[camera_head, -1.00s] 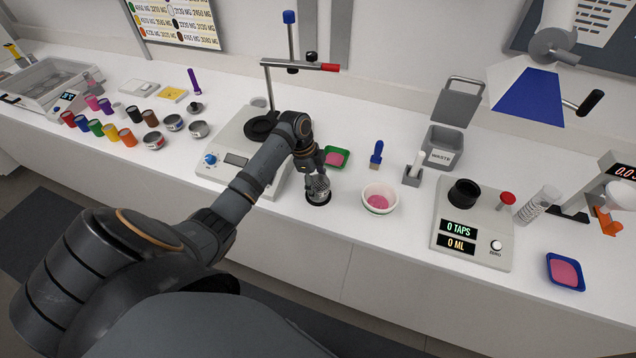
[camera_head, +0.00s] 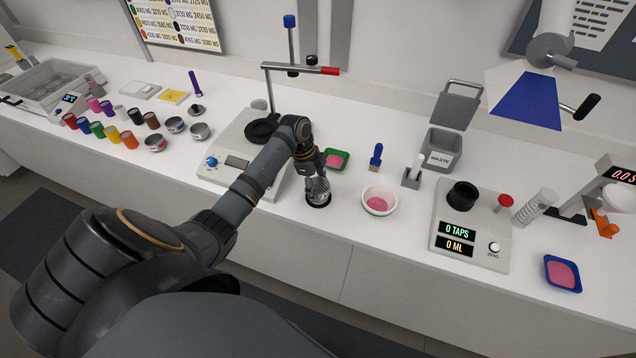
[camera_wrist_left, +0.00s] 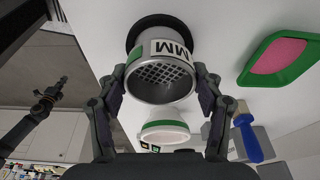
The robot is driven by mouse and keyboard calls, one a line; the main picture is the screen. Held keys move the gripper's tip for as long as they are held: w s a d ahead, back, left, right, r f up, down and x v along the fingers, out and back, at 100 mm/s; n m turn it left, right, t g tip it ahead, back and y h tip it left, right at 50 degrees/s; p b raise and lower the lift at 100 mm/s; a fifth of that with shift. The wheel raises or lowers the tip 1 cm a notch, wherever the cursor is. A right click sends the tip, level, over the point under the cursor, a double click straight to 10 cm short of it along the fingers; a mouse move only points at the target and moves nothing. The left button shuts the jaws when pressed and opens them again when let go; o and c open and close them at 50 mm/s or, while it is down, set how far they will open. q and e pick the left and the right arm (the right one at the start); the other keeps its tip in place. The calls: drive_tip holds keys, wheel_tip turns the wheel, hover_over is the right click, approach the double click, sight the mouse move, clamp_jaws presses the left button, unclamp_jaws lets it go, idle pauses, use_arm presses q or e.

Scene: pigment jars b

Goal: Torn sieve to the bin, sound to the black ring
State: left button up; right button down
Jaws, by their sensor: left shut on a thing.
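My left gripper (camera_head: 317,178) is shut on a sieve (camera_head: 317,190), a short silvery cylinder. In the left wrist view the fingers (camera_wrist_left: 160,92) press on both sides of the sieve (camera_wrist_left: 176,48), which has a label reading "MM" and a green band. Its dark mesh faces the camera; I cannot tell whether it is torn. The black ring (camera_head: 318,204) lies on the counter at the sieve's foot; the ring (camera_wrist_left: 136,32) also shows behind the sieve. Whether the sieve rests fully in it is unclear. The grey waste bin (camera_head: 441,157) stands further right.
A white bowl with pink powder (camera_head: 380,190) stands close right of the ring. A green tray (camera_head: 346,160), a blue brush (camera_head: 376,155) and a tap device (camera_head: 470,255) are nearby. A scale (camera_head: 215,178) lies left, under my arm. Several jars (camera_head: 128,140) stand far left.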

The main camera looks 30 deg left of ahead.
idle(0.4)
use_arm(q)
drive_tip(key=shift+p, duration=0.3)
drive_tip(key=shift+f+b, duration=0.6)
drive_tip(key=shift+f, duration=0.45)
drive_tip(key=o, duration=1.3)
drive_tip(key=v, duration=1.2)
